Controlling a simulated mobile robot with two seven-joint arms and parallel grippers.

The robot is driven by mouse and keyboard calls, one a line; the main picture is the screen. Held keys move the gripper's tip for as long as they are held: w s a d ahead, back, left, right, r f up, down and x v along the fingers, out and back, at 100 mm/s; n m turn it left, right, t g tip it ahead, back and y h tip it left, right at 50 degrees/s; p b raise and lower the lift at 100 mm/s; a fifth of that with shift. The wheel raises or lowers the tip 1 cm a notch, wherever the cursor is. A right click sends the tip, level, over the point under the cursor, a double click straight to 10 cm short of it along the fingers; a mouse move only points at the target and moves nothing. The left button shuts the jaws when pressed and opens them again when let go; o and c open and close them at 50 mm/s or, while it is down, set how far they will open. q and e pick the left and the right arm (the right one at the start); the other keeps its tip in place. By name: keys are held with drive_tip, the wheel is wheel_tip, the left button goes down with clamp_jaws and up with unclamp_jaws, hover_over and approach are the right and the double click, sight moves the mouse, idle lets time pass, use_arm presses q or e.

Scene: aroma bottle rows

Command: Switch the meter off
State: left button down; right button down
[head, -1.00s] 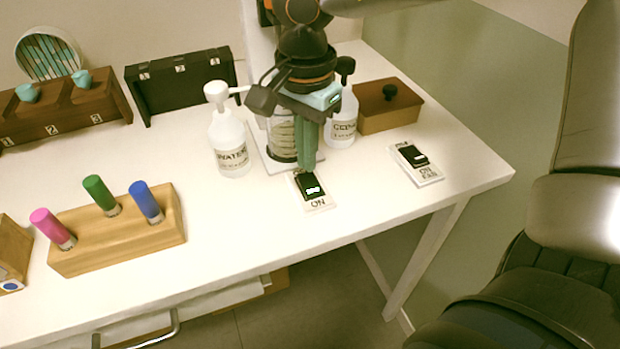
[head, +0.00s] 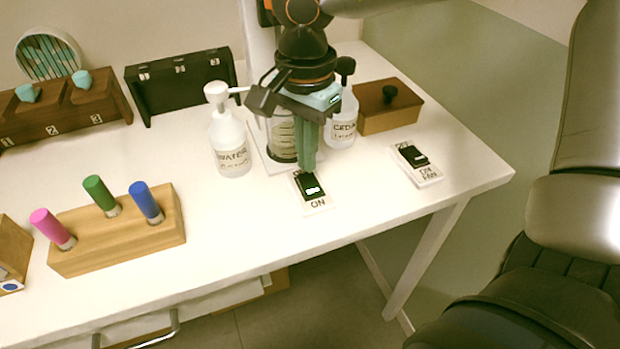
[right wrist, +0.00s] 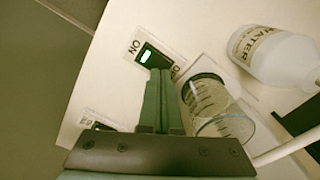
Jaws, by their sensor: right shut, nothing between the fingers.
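The meter's switch (head: 311,187) is a black rocker on a white plate in front of the glass jar on the white stand. A bright mark is lit near the end labelled ON, which faces the table's front edge. It also shows in the right wrist view (right wrist: 150,57). My right gripper (head: 308,170) is shut and empty, with its green fingers pointing down at the OFF end. In the right wrist view the fingertips (right wrist: 158,73) partly hide the OFF label. I cannot tell whether they touch the rocker. My left gripper is not in view.
A second switch, labelled FAN (head: 418,163), lies to the right. A water bottle (head: 231,150) and a cedar bottle (head: 343,120) flank the glass jar (head: 281,140). A wooden block (head: 120,240) with coloured vials stands at left. The table's front middle is clear.

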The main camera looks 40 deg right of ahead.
sight(307, 178)
drive_tip(key=shift+f+b, duration=1.2)
drive_tip(key=shift+f, duration=0.05)
idle(0.8)
drive_tip(key=shift+r, duration=0.1)
drive_tip(key=shift+r+p, duration=2.5)
drive_tip(key=shift+r, duration=0.95)
